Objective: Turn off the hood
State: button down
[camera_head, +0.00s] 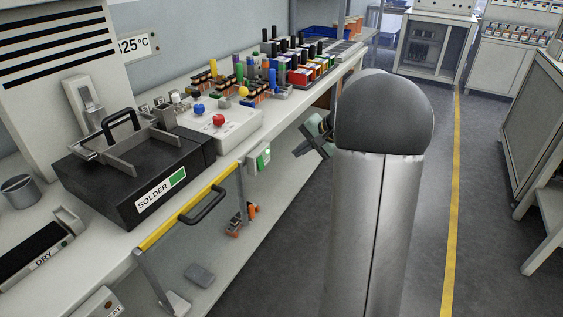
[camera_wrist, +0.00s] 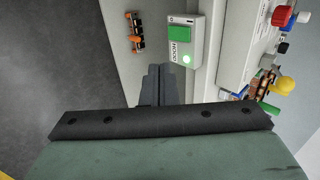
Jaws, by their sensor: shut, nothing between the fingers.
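The hood switch box (camera_head: 259,158) is a small white box on the bench's front edge, right of the black solder unit. In the wrist view the box (camera_wrist: 197,38) reads HOOD and carries a green rocker (camera_wrist: 180,34) and a lit green lamp (camera_wrist: 187,59). My gripper (camera_wrist: 160,70) is shut and empty, its fingertips just below and left of the box in the wrist view, seemingly apart from it. In the head view my gripper (camera_head: 303,150) is to the right of the box, partly hidden behind my arm.
A black solder unit (camera_head: 120,190) stands behind a yellow rail (camera_head: 190,210) with a black handle. A white panel with red and blue knobs (camera_head: 232,125) and several coloured connectors lie farther along the bench. An orange-black part (camera_wrist: 135,33) lies on the lower shelf. The floor aisle right is clear.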

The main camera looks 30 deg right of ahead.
aim_at(262, 166)
jog(key=w+r+b+x, duration=0.1)
jog(key=x, duration=1.2)
jog(key=shift+w+a, duration=0.25)
jog(key=shift+a, duration=0.2)
jog(key=b, duration=0.2)
jog(key=shift+w+a+f+t+b, duration=0.1)
jog(key=shift+w+f+t+b, duration=0.1)
jog(key=shift+t+b, duration=0.1)
jog(key=shift+r, duration=0.2)
